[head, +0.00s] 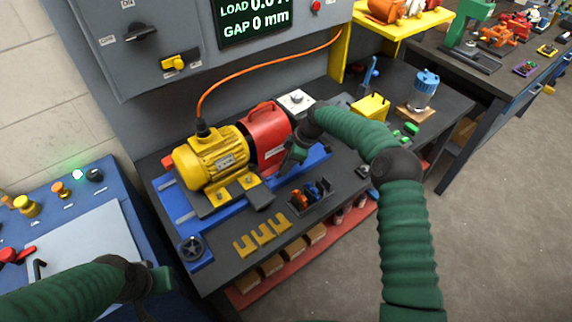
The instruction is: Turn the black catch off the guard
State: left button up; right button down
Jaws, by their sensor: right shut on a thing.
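The red guard (265,135) with a handle on top stands on the blue base rail, against the right end of the yellow motor (211,163). My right gripper (289,163) reaches down at the guard's right front edge. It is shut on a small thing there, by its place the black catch. The fingers hide the catch, so its angle cannot be told. My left gripper (158,283) is low at the left, away from the guard, and whether its fingers are open or shut is unclear.
Yellow forked shims (262,234) and a black tray (310,195) of small parts lie in front. A yellow box (371,107) and blue-topped jar (424,88) stand to the right.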

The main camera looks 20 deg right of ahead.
jog(key=shift+d+f, duration=0.1)
jog(key=c, duration=1.4)
grip_release()
jog(key=o, duration=0.3)
jog(key=shift+w+f, duration=0.1)
jog(key=shift+o, duration=0.2)
jog(key=shift+d, duration=0.1)
jog(key=b+v, duration=0.1)
jog(key=v, duration=1.5)
jog(key=shift+r, duration=0.4)
jog(key=shift+d, duration=0.1)
